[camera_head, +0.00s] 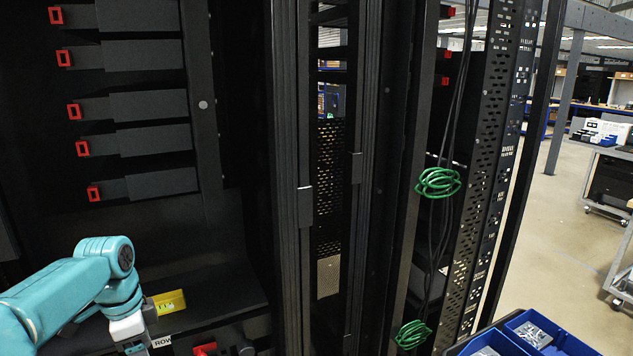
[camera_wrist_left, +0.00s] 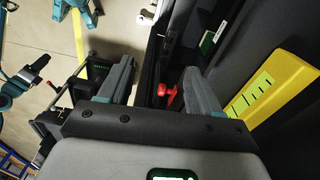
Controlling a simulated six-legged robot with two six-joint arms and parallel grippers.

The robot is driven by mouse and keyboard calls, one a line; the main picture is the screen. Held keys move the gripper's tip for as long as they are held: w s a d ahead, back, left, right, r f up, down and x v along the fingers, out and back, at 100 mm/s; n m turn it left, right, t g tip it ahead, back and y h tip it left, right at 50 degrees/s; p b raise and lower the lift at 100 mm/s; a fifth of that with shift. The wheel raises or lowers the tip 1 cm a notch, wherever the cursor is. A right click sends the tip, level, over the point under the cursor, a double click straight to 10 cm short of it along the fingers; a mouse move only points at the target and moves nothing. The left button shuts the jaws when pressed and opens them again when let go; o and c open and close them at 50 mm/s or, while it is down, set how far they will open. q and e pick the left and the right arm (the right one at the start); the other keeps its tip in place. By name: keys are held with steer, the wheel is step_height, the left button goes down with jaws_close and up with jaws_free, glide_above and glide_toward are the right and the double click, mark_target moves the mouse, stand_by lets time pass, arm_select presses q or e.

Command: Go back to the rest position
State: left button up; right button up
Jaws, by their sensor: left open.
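My left gripper (camera_wrist_left: 160,80) is open, with its two grey fingers well apart in the left wrist view. No object is held between them; a red part (camera_wrist_left: 172,95) shows beyond, near the right finger. In the head view my teal left arm comes in from the lower left, and its gripper is mostly cut off at the bottom edge. A yellow block with a label (camera_head: 170,302) is just right of the wrist; it also shows in the left wrist view (camera_wrist_left: 272,92). A teal and dark arm part at that view's left edge may be my right gripper; its jaws are unclear.
A dark rack (camera_head: 205,180) with several red-tipped modules (camera_head: 150,104) fills the left. Rack posts (camera_head: 290,150) stand in the middle. Green cable coils (camera_head: 438,182) hang at right. A blue bin (camera_head: 535,335) is lower right. Open floor (camera_head: 560,220) lies beyond, with a cart (camera_head: 610,185).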

arm_select(q)
steer(key=s+d+f+n+h+b, duration=0.1)
steer(key=s+d+f+n, duration=0.1)
steer(key=d+f, duration=0.5)
steer(key=s+d+f+n+h+b, duration=0.1)
steer(key=d+f+n, duration=0.15)
steer(key=f, duration=0.95)
steer(key=s+d+f+n+h+b, duration=0.1)
steer(key=s+d+f, duration=0.1)
steer(key=d+f, duration=0.5)
steer(key=s+d+f+n+b, duration=0.1)
steer(key=s+d+f+n, duration=0.2)
steer(key=s+f, duration=0.3)
steer(key=s+d+f+n+b, duration=0.1)
steer(key=s+d+f+n, duration=0.3)
steer(key=s+f, duration=0.3)
steer(key=s, duration=0.5)
steer(key=shift+f+n, duration=0.15)
steer(key=shift+n, duration=0.2)
steer(key=shift+c, duration=0.3)
